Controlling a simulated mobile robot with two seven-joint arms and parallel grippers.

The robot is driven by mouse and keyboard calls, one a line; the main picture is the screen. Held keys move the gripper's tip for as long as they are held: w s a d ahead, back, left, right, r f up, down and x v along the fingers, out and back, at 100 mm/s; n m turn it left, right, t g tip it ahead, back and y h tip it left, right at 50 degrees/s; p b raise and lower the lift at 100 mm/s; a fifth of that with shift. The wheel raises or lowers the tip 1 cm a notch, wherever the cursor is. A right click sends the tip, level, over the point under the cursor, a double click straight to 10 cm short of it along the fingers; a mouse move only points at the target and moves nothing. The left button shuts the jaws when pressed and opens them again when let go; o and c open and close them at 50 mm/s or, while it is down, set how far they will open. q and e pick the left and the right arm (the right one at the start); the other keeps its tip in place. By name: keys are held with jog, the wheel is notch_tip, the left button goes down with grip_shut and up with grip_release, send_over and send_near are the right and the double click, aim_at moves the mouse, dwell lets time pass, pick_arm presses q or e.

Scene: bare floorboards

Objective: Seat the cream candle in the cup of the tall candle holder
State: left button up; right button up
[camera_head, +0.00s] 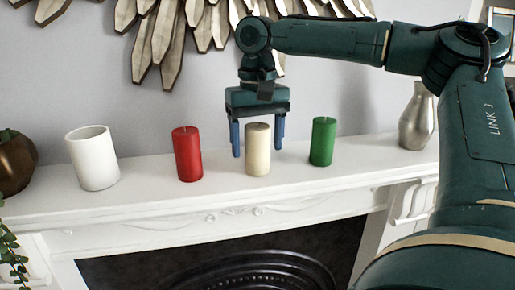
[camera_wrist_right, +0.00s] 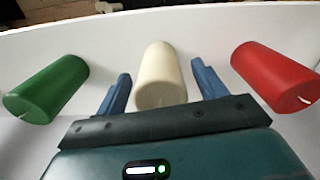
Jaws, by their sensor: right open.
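The cream candle (camera_head: 258,160) stands upright on the white mantel shelf, between a red candle and a green one. My right gripper (camera_head: 257,148) points down over it, open, with one blue finger on each side of the candle's upper part. In the right wrist view the cream candle (camera_wrist_right: 160,75) lies between the two fingers (camera_wrist_right: 162,82), with a gap showing on each side. I see no tall candle holder that I can make out in either view. My left gripper is not in view.
The red candle (camera_head: 187,154) and green candle (camera_head: 322,141) flank the gripper closely. A white cylindrical vessel (camera_head: 92,158) and a bronze pot (camera_head: 15,162) stand at left, a silver vase (camera_head: 416,118) at right. The mantel shelf (camera_head: 140,193) has a free front strip above the dark fireplace.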

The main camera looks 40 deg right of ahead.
jog(key=shift+c, duration=0.5)
jog(key=c, duration=1)
jog(key=shift+c, duration=0.2)
jog(key=shift+r, duration=0.15)
